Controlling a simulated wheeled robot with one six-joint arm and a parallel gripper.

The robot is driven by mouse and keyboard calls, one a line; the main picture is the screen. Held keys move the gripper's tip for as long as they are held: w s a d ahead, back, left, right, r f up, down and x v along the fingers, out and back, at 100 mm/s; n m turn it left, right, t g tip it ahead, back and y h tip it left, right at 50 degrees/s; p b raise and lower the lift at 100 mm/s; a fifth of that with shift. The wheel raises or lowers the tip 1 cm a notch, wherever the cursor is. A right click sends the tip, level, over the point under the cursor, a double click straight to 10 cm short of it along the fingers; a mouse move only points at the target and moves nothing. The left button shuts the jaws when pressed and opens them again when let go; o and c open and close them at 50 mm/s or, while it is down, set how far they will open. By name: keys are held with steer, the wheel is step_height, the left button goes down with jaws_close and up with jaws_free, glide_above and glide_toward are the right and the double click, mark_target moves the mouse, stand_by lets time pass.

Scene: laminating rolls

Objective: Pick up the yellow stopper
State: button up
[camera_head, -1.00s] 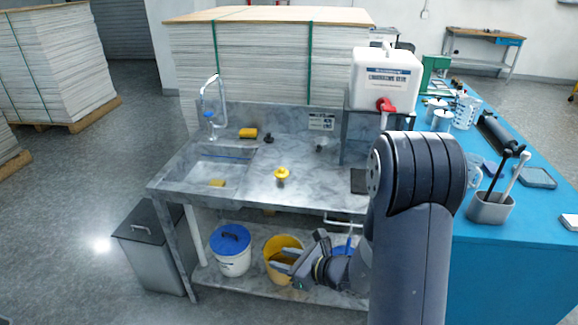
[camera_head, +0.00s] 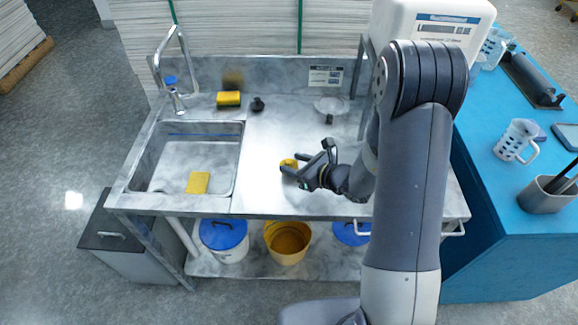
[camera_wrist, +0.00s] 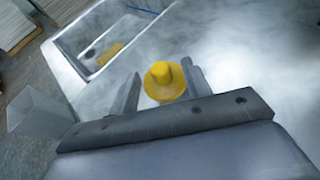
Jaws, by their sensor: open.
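The yellow stopper (camera_head: 288,163) stands on the steel counter right of the sink, partly hidden behind my gripper in the head view. My gripper (camera_head: 303,162) is open and reaches over the counter close to it. In the wrist view the stopper (camera_wrist: 164,81) shows as a round yellow disc with a raised knob. It sits between the two open fingers of my gripper (camera_wrist: 160,88), near their tips. I cannot tell whether either finger touches it.
The sink (camera_head: 150,165) has a yellow sponge (camera_head: 198,183) in it. At the back of the counter are a yellow-black sponge (camera_head: 229,99), a small black stopper (camera_head: 257,104) and a strainer (camera_head: 329,107). A white tank (camera_head: 430,25) stands at back right.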

mark_target(286, 160)
steer(key=shift+p+x, duration=0.9)
steer(key=shift+x, duration=1.5)
steer(key=shift+r, duration=0.15)
steer(key=shift+c, duration=0.6)
jaws_close()
